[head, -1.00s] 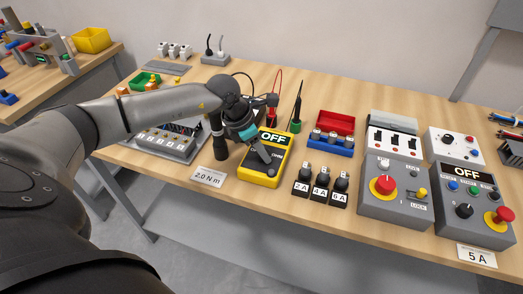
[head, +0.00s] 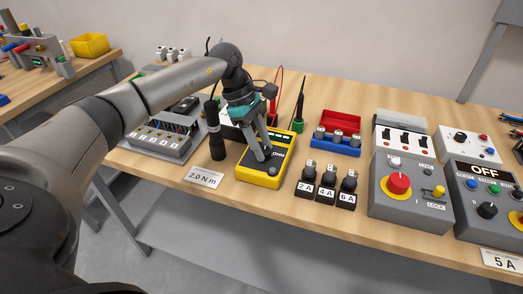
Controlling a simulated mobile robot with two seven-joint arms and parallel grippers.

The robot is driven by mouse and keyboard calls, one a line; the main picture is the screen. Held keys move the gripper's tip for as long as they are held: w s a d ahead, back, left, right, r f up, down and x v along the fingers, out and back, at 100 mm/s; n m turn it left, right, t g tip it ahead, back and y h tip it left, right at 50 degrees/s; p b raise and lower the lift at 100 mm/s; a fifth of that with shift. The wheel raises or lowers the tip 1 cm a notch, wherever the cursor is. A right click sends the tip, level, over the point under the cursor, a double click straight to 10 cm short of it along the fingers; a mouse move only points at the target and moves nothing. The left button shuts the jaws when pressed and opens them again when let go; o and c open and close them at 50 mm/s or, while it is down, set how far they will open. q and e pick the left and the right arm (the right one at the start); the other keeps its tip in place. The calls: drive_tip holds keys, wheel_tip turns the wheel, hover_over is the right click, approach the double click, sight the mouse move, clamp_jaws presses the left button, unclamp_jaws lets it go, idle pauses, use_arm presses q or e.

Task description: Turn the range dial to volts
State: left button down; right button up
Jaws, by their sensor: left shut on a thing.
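The yellow multimeter (head: 256,180) with a dark face lies on the bench in the middle of the head view. My left gripper (head: 262,155) reaches down onto its face from above and is shut on the range dial. The fingers cover most of the dial, so I cannot read its pointer. My right gripper is not in view.
A dark upright screwdriver-like tool (head: 215,135) stands close left of the multimeter, behind a "2.0 N m" card (head: 204,177). Black fuse holders (head: 327,186) marked 2A, 4A and 6A stand to the right. Test probes (head: 297,115) stand behind. Grey control boxes (head: 411,205) are farther right.

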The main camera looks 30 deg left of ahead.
use_arm(q)
drive_tip(key=shift+w+m+g+b, duration=0.1)
drive_tip(key=shift+m+g+b, duration=0.25)
drive_tip(key=shift+m, duration=0.35)
drive_tip(key=shift+c, duration=2.2)
unclamp_jaws()
drive_tip(key=shift+r, duration=0.1)
drive_tip(key=p+v, duration=0.1)
drive_tip(key=v, duration=1.4)
drive_tip(key=shift+p, duration=0.3)
